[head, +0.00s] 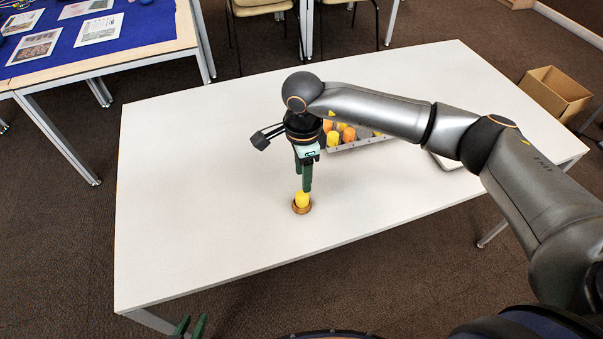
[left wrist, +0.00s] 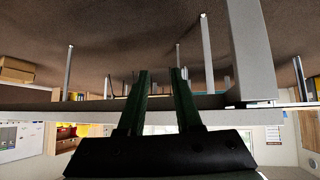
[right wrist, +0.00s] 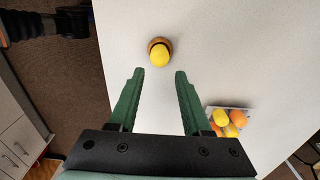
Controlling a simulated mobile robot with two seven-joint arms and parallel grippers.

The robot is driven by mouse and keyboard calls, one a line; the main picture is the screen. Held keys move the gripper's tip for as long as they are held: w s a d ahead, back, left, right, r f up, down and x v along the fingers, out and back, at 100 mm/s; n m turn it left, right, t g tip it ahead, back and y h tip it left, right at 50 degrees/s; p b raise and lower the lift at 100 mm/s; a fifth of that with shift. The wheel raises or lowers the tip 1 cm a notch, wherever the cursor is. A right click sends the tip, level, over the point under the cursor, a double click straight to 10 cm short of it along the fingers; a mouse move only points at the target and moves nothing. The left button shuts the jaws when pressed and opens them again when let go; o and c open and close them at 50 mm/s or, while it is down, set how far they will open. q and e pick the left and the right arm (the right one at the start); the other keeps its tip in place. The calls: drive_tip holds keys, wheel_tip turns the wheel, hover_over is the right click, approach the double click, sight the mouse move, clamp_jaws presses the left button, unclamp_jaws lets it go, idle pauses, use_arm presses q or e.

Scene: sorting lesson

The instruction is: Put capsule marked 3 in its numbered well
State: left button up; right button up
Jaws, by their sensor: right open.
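A yellow capsule (head: 302,198) stands upright in a small round brown holder (head: 300,210) near the front middle of the white table. They also show in the right wrist view, the capsule (right wrist: 159,57) ringed by the holder (right wrist: 151,41). No number is readable on it. My right gripper (head: 303,189) is open and points down, close above the capsule; its fingers are apart and empty in the right wrist view (right wrist: 159,72). My left gripper (head: 191,325) is open and empty, low in front of the table. A tray (head: 362,143) holds several orange and yellow capsules; its wells and numbers cannot be read.
My right arm passes over the tray and hides part of it. A pale flat object (head: 446,162) lies partly hidden at the table's right. A cardboard box (head: 555,95) stands beyond the right end. The left half of the white table (head: 190,190) is clear.

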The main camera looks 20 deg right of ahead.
sight(302, 194)
drive_tip(key=shift+f+b, duration=0.35)
drive_tip(key=shift+f, duration=0.35)
wheel_tip(302, 194, down, 4)
drive_tip(key=b, duration=0.2)
drive_tip(key=shift+a+b, duration=0.1)
drive_tip(key=shift+b, duration=0.2)
drive_tip(key=shift+f+b, duration=0.55)
drive_tip(key=shift+f, duration=0.2)
use_arm(q)
drive_tip(key=d+f, duration=0.1)
drive_tip(key=w+d+f, duration=0.1)
drive_tip(key=shift+w+d+f+m+h, duration=0.1)
drive_tip(key=shift+w+d+m+h, duration=0.2)
drive_tip(key=shift+d+h, duration=0.1)
use_arm(e)
drive_tip(key=shift+c, duration=0.4)
